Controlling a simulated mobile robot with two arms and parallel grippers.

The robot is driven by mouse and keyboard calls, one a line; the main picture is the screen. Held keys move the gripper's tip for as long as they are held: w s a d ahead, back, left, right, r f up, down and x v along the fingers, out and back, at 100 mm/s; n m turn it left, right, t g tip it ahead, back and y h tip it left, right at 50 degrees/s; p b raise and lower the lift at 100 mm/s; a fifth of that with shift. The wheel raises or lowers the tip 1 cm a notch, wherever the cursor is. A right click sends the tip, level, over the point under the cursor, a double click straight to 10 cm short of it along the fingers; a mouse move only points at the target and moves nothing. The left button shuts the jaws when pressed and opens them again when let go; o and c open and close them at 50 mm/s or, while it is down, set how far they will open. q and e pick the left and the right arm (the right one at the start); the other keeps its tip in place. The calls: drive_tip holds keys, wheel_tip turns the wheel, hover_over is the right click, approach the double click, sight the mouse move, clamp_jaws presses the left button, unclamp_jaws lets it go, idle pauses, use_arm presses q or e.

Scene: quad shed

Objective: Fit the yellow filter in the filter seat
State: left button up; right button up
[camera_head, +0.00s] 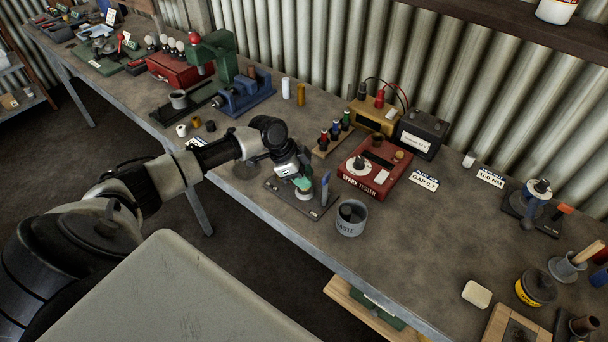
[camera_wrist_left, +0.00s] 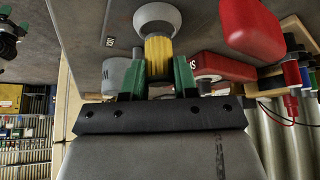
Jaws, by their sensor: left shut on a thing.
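My left gripper (camera_head: 301,183) is over the dark plate (camera_head: 318,211) near the front edge of the bench. In the left wrist view its green fingers (camera_wrist_left: 158,80) are shut on the yellow filter (camera_wrist_left: 158,56), a ribbed cylinder. The far end of the filter meets or overlaps the rim of a pale round cup with a dark opening (camera_wrist_left: 140,22), which looks like the filter seat. I cannot tell whether the filter is inside it or only in front of it. In the head view the gripper hides the filter. My right gripper is not in view.
A grey waste tin (camera_head: 351,222) stands close right of the plate. The red spark tester (camera_head: 376,172) and a rack of coloured bottles (camera_head: 330,140) are behind. A blue-handled tool (camera_head: 325,187) stands upright beside the gripper.

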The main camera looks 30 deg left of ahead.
use_arm(q)
drive_tip(key=shift+f+b, duration=0.45)
drive_tip(key=shift+f, duration=0.35)
idle(0.7)
drive_tip(key=o, duration=1.4)
drive_tip(key=shift+r+p, duration=2.95)
drive_tip(key=shift+r, duration=0.6)
